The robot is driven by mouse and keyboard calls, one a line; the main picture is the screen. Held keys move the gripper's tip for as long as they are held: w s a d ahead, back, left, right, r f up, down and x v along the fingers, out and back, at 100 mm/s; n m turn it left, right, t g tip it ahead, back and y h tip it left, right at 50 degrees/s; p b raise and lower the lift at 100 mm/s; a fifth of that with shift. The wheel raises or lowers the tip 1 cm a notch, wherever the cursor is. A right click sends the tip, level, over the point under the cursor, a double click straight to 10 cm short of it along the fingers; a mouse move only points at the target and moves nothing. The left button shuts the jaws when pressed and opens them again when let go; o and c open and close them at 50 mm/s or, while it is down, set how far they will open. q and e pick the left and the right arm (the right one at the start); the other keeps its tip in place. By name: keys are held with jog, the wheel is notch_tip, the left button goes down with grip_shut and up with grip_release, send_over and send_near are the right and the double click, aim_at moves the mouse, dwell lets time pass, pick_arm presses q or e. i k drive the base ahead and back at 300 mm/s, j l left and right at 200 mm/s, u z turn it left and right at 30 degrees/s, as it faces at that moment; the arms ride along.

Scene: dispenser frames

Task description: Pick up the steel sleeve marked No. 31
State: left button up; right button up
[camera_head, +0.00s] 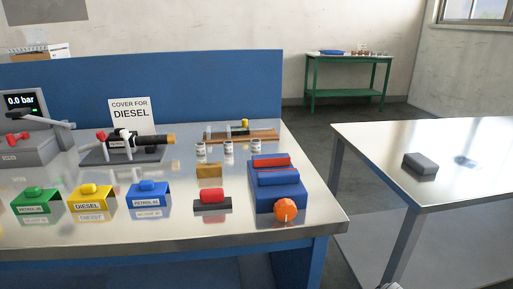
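Three small steel sleeves stand upright in a row on the metal workbench (225,228), left of the blue block. They are the left sleeve (200,150), the middle sleeve (228,147) and the right sleeve (254,147). Each has a pale band with dark marks, too small to read, so I cannot tell which is No. 31. Neither of my grippers can be made out in the head view. A small pale piece shows at the bottom edge, too cut off to identify.
A wooden board (262,137) lies behind the sleeves, a brass-coloured block (209,170) in front. Nearby are a red-topped block (212,200), a blue holder (278,198) with an orange knob (285,210), and green, yellow and blue covers. A nozzle assembly (122,146) stands left.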

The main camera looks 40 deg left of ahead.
aim_at(228, 144)
jog(key=k+j, duration=0.85)
jog(key=k, duration=0.25)
